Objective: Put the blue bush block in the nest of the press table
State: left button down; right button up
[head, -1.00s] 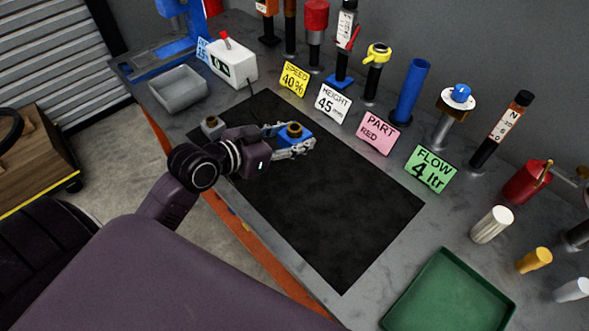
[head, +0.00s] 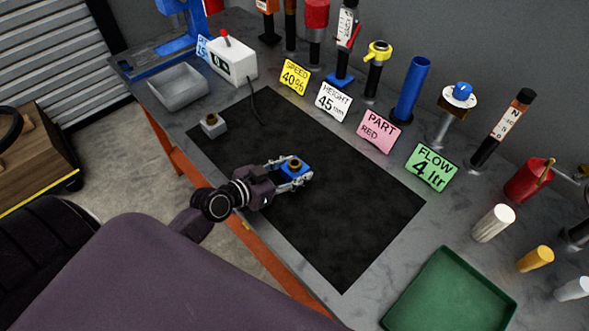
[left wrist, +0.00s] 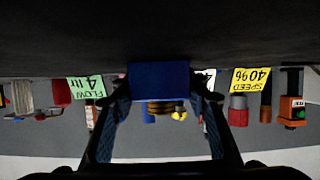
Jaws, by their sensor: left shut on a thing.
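The blue bush block (head: 297,174) has a brass bush on top and is between the fingers of my left gripper (head: 292,177). The gripper is shut on it above the black mat. In the left wrist view, the block (left wrist: 158,78) fills the space between the two fingers (left wrist: 158,92), and the picture is upside down. The blue press (head: 158,58) stands at the far left end of the bench, partly cut off by the top edge. I cannot make out its nest. My right gripper is not in view.
A grey block with a brass bush (head: 213,125) stands at the mat's left corner. A grey bin (head: 178,90) and a white box with a red knob (head: 232,62) are near the press. Signs and posts line the back. A green tray (head: 450,292) is at the front right.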

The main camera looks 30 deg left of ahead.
pick_arm(q)
jog(key=shift+r, duration=0.2)
jog(key=shift+f, duration=0.15)
jog(key=c, duration=1.1)
grip_release()
jog(key=b+v, duration=0.2)
jog(key=v, duration=1)
jog(key=shift+f, duration=0.1)
jog(key=shift+s, duration=0.2)
